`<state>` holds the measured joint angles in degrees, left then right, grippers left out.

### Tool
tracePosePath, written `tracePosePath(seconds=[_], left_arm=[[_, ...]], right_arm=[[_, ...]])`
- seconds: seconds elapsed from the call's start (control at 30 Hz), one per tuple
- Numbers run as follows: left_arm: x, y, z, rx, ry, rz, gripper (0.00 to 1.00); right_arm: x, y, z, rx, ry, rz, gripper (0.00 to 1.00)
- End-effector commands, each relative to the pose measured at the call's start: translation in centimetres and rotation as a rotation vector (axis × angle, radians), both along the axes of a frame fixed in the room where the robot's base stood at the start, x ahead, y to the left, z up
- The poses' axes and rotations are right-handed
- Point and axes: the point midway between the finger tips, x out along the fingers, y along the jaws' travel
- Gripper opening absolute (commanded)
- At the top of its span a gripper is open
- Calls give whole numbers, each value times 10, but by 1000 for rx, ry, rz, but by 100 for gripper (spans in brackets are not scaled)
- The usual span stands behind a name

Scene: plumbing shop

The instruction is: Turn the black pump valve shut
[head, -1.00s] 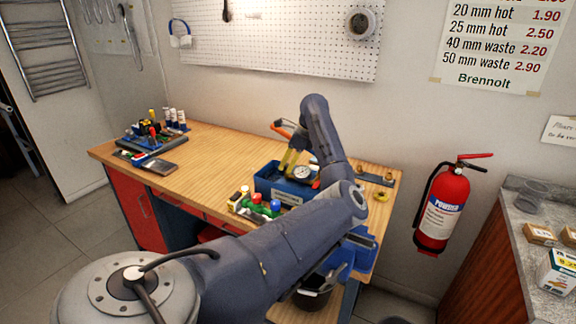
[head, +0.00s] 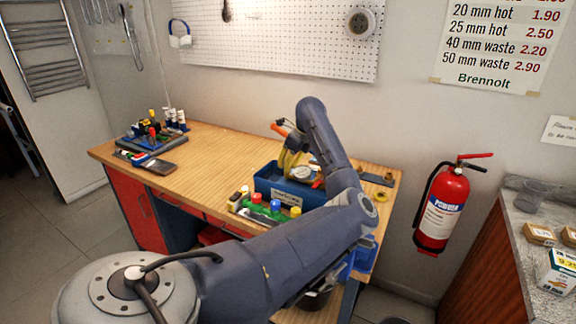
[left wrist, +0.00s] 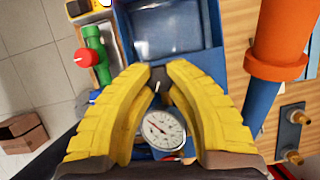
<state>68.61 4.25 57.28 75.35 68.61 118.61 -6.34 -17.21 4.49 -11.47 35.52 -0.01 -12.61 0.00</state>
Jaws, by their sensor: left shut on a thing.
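The blue pump (head: 286,188) with its open trough stands on the workbench. In the left wrist view, its trough (left wrist: 165,38) lies ahead of my fingers and its round white gauge (left wrist: 160,130) shows between them. The black pump valve (left wrist: 158,76) is a small dark piece between my yellow fingertips, mostly covered by them. My left gripper (left wrist: 158,80) is shut on this valve. In the head view the gripper (head: 290,163) is over the pump, partly hidden by my arm. An orange pump handle (left wrist: 278,55) is at the right. My right gripper is not in view.
The blue vice (head: 358,258) is at the bench's front right. Brass fittings on a plate (head: 377,178) lie at the right.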

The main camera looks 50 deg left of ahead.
Motion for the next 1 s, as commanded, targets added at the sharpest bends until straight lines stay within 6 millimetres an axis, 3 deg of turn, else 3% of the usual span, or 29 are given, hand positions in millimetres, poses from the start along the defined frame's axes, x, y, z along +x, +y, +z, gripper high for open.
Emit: tracePosePath(seconds=[0.5, 1.0], left_arm=[[-2, 1, 0, 1, -1, -346, 0], [-2, 1, 1, 2, 1, -437, 0]], right_arm=[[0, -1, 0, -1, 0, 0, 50], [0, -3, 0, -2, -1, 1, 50]])
